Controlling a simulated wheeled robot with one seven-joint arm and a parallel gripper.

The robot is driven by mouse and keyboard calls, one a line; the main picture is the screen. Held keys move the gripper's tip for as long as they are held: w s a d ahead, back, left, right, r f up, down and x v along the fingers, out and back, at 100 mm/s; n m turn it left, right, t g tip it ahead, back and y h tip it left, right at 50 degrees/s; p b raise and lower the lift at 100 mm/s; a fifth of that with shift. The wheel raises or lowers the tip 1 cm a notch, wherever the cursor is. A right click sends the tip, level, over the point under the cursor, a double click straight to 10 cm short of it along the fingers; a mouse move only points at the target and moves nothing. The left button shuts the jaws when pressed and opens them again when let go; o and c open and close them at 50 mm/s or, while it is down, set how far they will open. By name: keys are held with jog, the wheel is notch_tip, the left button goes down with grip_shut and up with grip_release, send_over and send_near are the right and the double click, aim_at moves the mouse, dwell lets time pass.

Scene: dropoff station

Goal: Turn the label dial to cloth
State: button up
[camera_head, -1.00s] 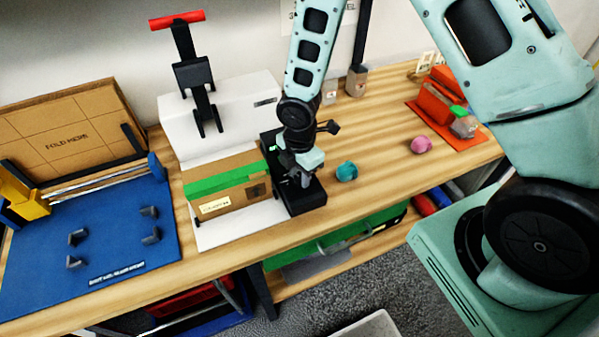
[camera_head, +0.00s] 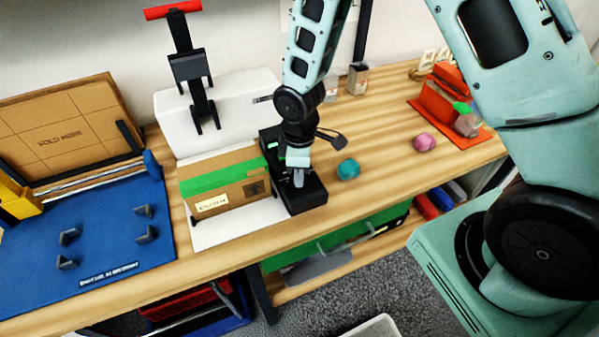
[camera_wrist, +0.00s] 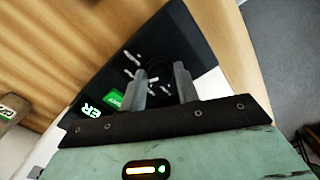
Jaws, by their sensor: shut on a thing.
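The label dial stands on a black box (camera_head: 308,198) on the workbench, right of a cardboard box. In the wrist view, the black panel (camera_wrist: 190,45) carries white marks around the dial (camera_wrist: 160,70), a lit green patch (camera_wrist: 115,98) and partly cut-off white lettering. My gripper (camera_head: 298,180) points down onto this box. In the wrist view its two grey fingers (camera_wrist: 163,84) are shut on the dial, one on each side. The fingers hide part of the dial, and I cannot read which mark it points to.
The cardboard box (camera_head: 230,200) with green tape and a label sits close left on a white plate. A teal ball (camera_head: 348,169) and a pink ball (camera_head: 424,142) lie to the right. A white machine with a red-handled lever (camera_head: 190,65) stands behind. Bench between the balls is clear.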

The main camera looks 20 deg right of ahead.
jog(key=m+b, duration=0.1)
jog(key=m, duration=0.4)
jog(key=shift+m, duration=0.3)
jog(key=m, duration=0.5)
jog(key=shift+b, duration=0.4)
jog(key=shift+m, duration=0.3)
jog(key=o, duration=1)
jog(key=shift+c, duration=0.2)
notch_tip(320, 180, up, 18)
jog(key=b, duration=0.1)
jog(key=shift+f+b, duration=0.25)
jog(key=shift+b, duration=0.15)
jog(key=s+a+n, duration=0.3)
jog(key=s, duration=0.7)
jog(key=s+a+n, duration=0.3)
jog(key=s, duration=0.7)
jog(key=shift+s+y, duration=0.3)
jog(key=shift+s, duration=0.05)
